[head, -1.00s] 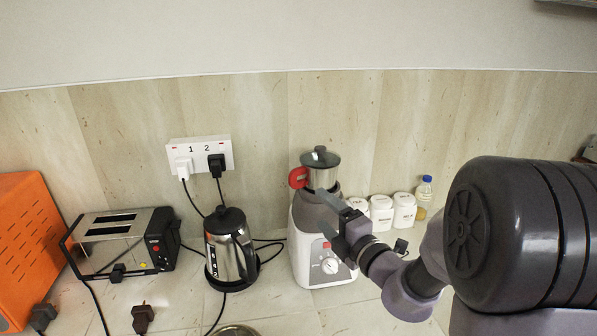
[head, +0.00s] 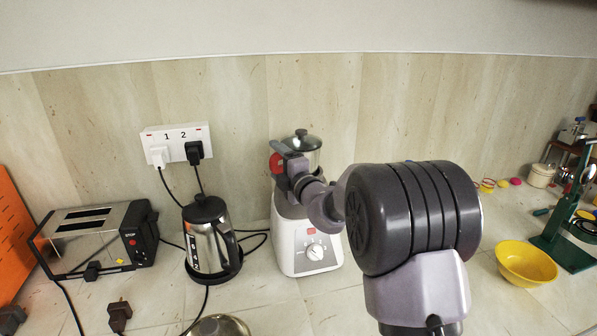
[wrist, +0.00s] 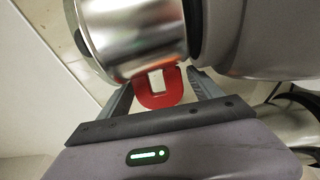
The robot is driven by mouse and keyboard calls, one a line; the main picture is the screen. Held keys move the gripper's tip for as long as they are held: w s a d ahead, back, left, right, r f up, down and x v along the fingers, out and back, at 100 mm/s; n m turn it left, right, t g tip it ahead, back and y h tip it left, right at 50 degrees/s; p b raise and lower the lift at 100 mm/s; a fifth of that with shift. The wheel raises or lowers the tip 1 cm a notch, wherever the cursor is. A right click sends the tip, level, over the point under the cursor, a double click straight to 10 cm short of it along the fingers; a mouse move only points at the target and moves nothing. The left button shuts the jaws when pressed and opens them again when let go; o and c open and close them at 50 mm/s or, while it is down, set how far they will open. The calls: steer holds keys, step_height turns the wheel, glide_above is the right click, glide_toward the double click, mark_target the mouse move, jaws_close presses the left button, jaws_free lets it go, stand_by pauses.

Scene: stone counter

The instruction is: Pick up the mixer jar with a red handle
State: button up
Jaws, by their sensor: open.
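The mixer jar (head: 314,160) is silver metal with a dark lid and sits on top of the white and grey mixer base (head: 290,245). Its red handle (head: 275,163) points to the left in the head view. My gripper (head: 284,158) is at the handle, partly covering the jar. In the wrist view, the shiny jar (wrist: 135,35) fills the top. The red U-shaped handle (wrist: 160,97) lies between the two open fingers of my gripper (wrist: 160,82). Gaps show beside the handle, so the fingers are not closed on it.
A steel kettle (head: 206,245) and a toaster (head: 95,240) stand to the left, with cords on the counter. A wall socket (head: 178,135) is behind. A yellow bowl (head: 526,262) and a green stand (head: 565,240) are at the right. A metal bowl (head: 222,327) is at the front.

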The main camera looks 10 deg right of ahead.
steer(key=shift+s+r, duration=0.1)
steer(key=shift+c, duration=0.4)
steer(key=c, duration=1.5)
jaws_close()
steer(key=shift+r, duration=0.25)
step_height(320, 180, up, 4)
steer(key=p, duration=0.3)
steer(key=shift+f, duration=0.2)
steer(key=s+r+p, duration=0.1)
steer(key=s+p, duration=0.2)
steer(key=s, duration=1.3)
steer(key=shift+a, duration=0.35)
